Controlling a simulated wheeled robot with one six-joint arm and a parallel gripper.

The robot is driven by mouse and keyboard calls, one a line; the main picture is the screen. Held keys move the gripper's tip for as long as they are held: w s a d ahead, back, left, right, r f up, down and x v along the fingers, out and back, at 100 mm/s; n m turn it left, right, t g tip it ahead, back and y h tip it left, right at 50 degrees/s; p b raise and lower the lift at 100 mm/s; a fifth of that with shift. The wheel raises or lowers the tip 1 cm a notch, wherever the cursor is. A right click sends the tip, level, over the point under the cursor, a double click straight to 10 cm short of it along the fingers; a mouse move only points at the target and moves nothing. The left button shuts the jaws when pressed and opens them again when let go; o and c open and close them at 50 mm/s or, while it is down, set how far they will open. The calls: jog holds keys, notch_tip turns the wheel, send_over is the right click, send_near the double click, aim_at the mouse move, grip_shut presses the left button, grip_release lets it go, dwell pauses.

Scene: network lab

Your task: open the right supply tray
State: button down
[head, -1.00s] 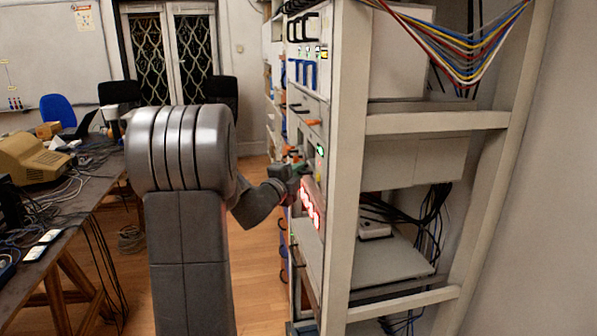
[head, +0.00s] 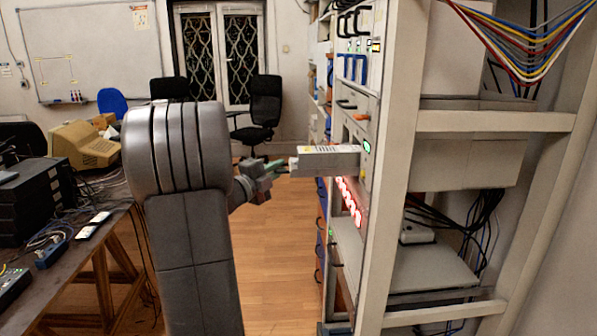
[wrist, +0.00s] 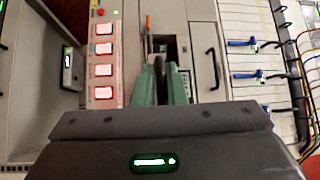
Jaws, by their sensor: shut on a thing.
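The supply tray (head: 327,160), a light grey drawer, stands out from the rack front in the head view, its inner end still inside the rack. My gripper (head: 281,165) is at its outer end, to the left of the rack. In the wrist view the green fingers (wrist: 160,72) are closed together around a dark narrow part, apparently the tray's handle. The fingers and the dark wrist body hide most of the handle and tray front there.
Red-lit buttons (wrist: 103,70) sit on the rack beside the tray, and blue handles (wrist: 245,43) show at right. The rack post (head: 398,170) stands right of the tray. A cluttered table (head: 95,225) is at left. Wooden floor (head: 285,260) lies open between them.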

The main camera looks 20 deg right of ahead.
jog(key=shift+w+a+r, duration=0.1)
jog(key=shift+w+a, duration=0.1)
jog(key=shift+a, duration=0.5)
jog(key=shift+w+a+r, duration=0.1)
jog(key=shift+w+a, duration=0.05)
jog(key=shift+a, duration=0.55)
jog(key=c, duration=1.5)
grip_release()
jog(key=shift+f, duration=0.1)
jog(key=b+v, duration=0.2)
jog(key=v, duration=1.1)
jog(key=shift+s+a, duration=0.2)
jog(key=shift+a, duration=0.1)
jog(key=shift+d, duration=0.1)
